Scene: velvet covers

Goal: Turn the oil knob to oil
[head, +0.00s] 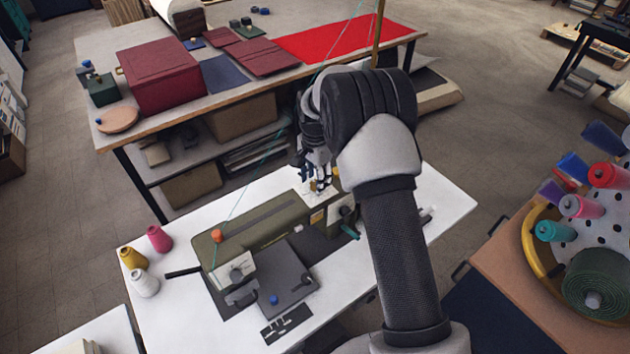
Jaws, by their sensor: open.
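An olive-green sewing machine (262,225) sits on a white table. At its left end is a small pale dial plate (236,272) with a pointer. An orange knob (217,236) stands on top of that end. A blue knob (274,299) sits on the dark grey plate in front. I cannot read any labels, so I cannot tell which of these is the oil knob. My gripper (318,182) is open, pointing down over the machine's right end, well away from the dial and knobs. My arm and wrist partly hide the machine's right end.
Pink (159,238), yellow (132,258) and white (145,283) thread cones stand left of the machine. Behind is a wooden table (405,37) with a dark red box (160,75) and cloth. A teal thread crosses above. A spool stand (540,250) is at right.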

